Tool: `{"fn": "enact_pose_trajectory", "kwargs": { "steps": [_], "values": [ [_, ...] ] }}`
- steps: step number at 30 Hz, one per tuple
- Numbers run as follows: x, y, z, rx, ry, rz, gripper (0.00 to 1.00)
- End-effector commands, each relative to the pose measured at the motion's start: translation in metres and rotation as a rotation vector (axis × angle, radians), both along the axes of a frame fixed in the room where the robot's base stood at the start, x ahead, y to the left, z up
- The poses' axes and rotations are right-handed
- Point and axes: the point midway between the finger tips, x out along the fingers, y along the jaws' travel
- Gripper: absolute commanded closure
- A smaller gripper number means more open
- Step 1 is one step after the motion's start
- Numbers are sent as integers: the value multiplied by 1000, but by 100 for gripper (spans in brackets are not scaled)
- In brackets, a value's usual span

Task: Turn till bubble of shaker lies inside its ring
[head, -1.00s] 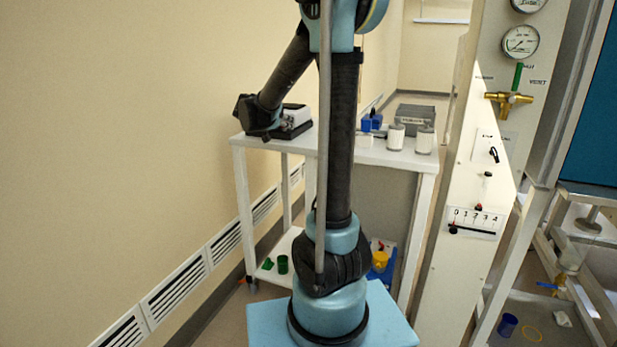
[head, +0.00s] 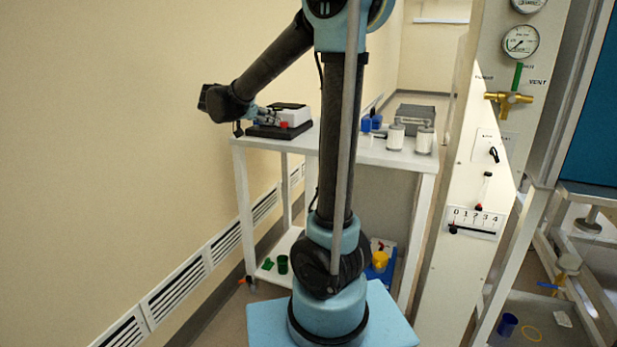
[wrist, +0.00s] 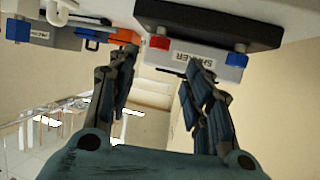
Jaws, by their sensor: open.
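The shaker (head: 292,114) is a white box with a dark plate, on the left end of the white bench (head: 385,153). In the wrist view the shaker (wrist: 195,57) appears upside down with its name label, a red knob (wrist: 158,42) at its left and a blue knob (wrist: 237,58) at its right. My gripper (wrist: 160,62) is open and empty; its fingertips are close to the shaker's front, with the red knob seen between them. Whether they touch cannot be told. In the head view my gripper (head: 272,118) is at the shaker's left side. No bubble or ring can be made out.
An orange part (wrist: 122,37) lies near the left finger in the wrist view. The wall is left; a gauge panel (head: 480,170) is right.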

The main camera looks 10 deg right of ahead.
Motion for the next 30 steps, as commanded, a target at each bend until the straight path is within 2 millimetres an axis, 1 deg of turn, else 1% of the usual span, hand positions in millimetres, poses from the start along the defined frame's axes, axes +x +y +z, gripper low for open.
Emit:
{"fn": "enact_pose_trajectory", "kwargs": {
  "steps": [1, 9, 17, 18, 23, 30],
  "values": [
    [-5, 7, 3, 0, 0, 3, 54],
    [-31, 35, 19, 0, 1, 4, 54],
    [-50, 54, 30, -1, 2, 2, 54],
    [-52, 47, 27, 0, 19, -1, 54],
    [-61, 31, 19, 1, 78, 3, 54],
    [-80, 4, 4, 7, 181, 14, 54]
  ]
}}
